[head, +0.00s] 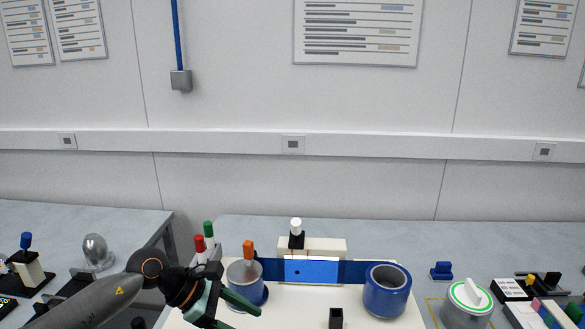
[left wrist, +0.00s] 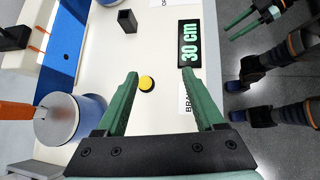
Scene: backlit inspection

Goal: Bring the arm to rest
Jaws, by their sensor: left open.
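My left arm comes in from the lower left of the head view. A yellow button (left wrist: 147,83) shows on the board beyond the gap. My right gripper (left wrist: 240,24) shows only at the top right of the left wrist view, its green fingers apart and empty.
A lidded jar (head: 467,303) stands right.

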